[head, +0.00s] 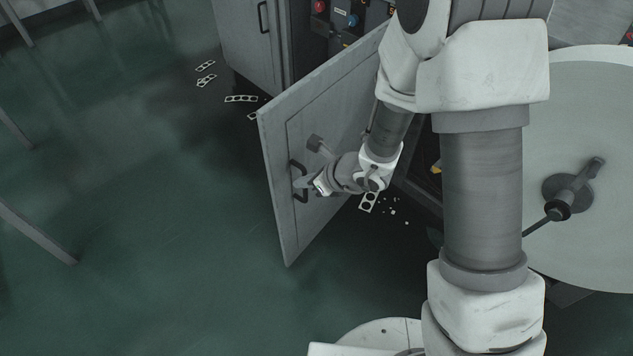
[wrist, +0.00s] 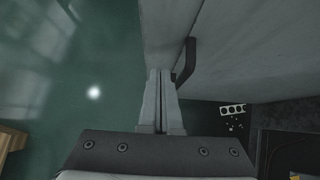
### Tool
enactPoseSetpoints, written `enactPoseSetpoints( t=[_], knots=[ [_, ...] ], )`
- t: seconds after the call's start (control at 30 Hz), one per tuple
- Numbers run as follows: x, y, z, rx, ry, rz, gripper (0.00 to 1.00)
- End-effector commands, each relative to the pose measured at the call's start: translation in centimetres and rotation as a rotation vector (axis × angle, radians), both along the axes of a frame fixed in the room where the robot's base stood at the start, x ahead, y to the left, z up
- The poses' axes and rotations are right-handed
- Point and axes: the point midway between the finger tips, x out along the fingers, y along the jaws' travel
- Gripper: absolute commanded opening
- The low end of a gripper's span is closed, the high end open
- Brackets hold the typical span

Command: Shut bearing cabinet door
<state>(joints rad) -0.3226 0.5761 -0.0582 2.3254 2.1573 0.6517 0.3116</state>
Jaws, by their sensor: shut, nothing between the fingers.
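The bearing cabinet door (head: 318,135) is a grey panel standing open, swung out from the cabinet over the green floor. Its dark handle (head: 298,181) is near the free edge; it also shows in the wrist view (wrist: 190,58). My gripper (head: 303,183) is at the handle, on the side of the door facing my arm. In the wrist view my gripper's fingers (wrist: 158,76) are together and empty, pointing at the door just left of the handle. Whether they touch the door or handle I cannot tell. My arm hides part of the door and the cabinet opening.
A closed grey cabinet door (head: 250,38) and a control panel with red and blue buttons (head: 345,20) are behind. A large pale disc (head: 590,120) stands at right. Perforated metal strips (head: 240,99) and small scraps lie on the floor. The floor at left is mostly clear.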

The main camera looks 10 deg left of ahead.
Motion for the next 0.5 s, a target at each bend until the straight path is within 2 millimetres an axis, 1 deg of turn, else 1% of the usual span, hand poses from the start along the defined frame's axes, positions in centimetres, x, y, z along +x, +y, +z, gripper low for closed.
enactPoseSetpoints(
  t=[0.03, 0.2, 0.33, 0.5],
  knots=[
    [0.4, 0.8, -0.4, 0.000, -0.001, 0.005, 0.00],
    [1.6, 2.8, -0.2, 0.001, -0.002, 0.004, 0.00],
    [2.0, 3.4, -0.1, 0.000, -0.001, 0.002, 0.00],
    [2.2, 3.6, -0.1, 0.001, -0.001, 0.001, 0.00]
  ],
)
